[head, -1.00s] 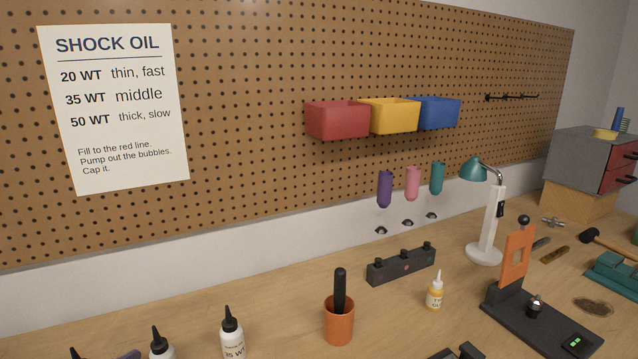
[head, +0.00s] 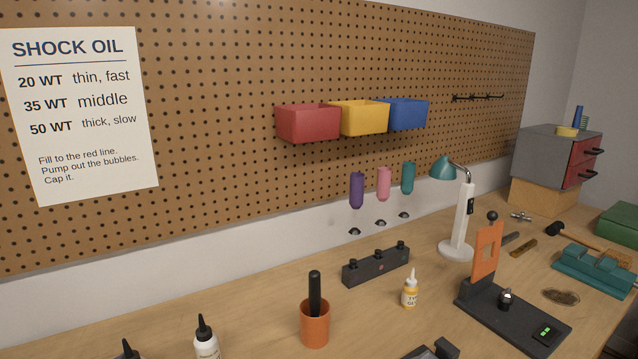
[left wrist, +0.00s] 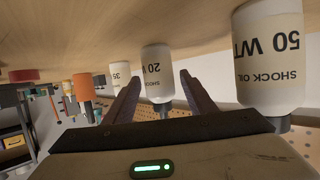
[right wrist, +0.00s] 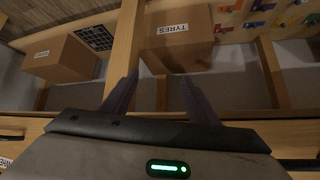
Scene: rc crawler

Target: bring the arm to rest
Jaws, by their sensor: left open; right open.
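My left gripper (left wrist: 158,100) is open in the left wrist view, with its two fingers apart. The 20 WT shock oil bottle (left wrist: 157,70) shows beyond and between the fingers; I cannot tell whether they touch it. The 50 WT bottle (left wrist: 268,55) is to the right of the fingers, and the 35 WT bottle (left wrist: 120,75) is to the left, farther off. My right gripper (right wrist: 158,90) is open and empty in the right wrist view, facing shelving with cardboard boxes. Neither gripper shows in the head view.
On the bench in the head view are an orange cup (head: 315,328), a dark block (head: 376,265), a small yellow-labelled bottle (head: 410,291), a lamp (head: 458,225) and a black stand (head: 512,318). A box marked TYRES (right wrist: 177,35) sits on the shelf.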

